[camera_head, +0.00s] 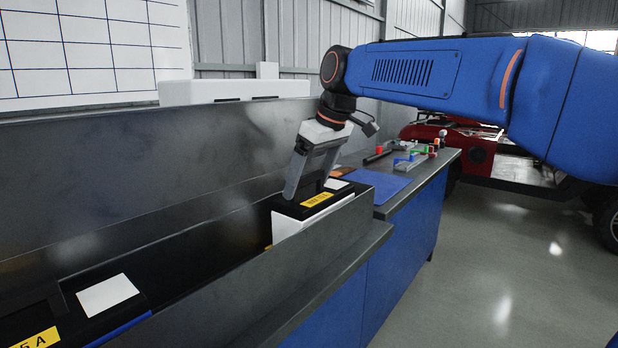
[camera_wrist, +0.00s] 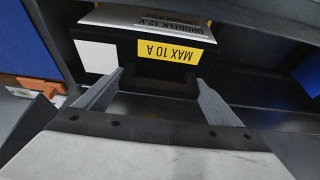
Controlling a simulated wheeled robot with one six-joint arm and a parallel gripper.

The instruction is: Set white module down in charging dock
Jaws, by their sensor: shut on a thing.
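The white module (camera_head: 300,222) has a white body, a black top and a yellow label. It stands roughly upright in the right end of a long dark trough, which looks like the charging dock (camera_head: 270,283). Its top shows above the front wall; its lower part is hidden, so I cannot tell whether it touches the floor. My gripper (camera_head: 306,192) points down and is shut on the module's black top. In the wrist view the module (camera_wrist: 150,48) shows a "MAX 10 A" label, with my gripper's fingers (camera_wrist: 160,85) at either side of its black handle part.
Another module (camera_head: 104,297) with a black top and blue edge sits in the trough at lower left. A high dark back wall (camera_head: 150,165) runs behind. To the right, a bench holds a blue mat (camera_head: 378,186) and several small coloured parts (camera_head: 420,153).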

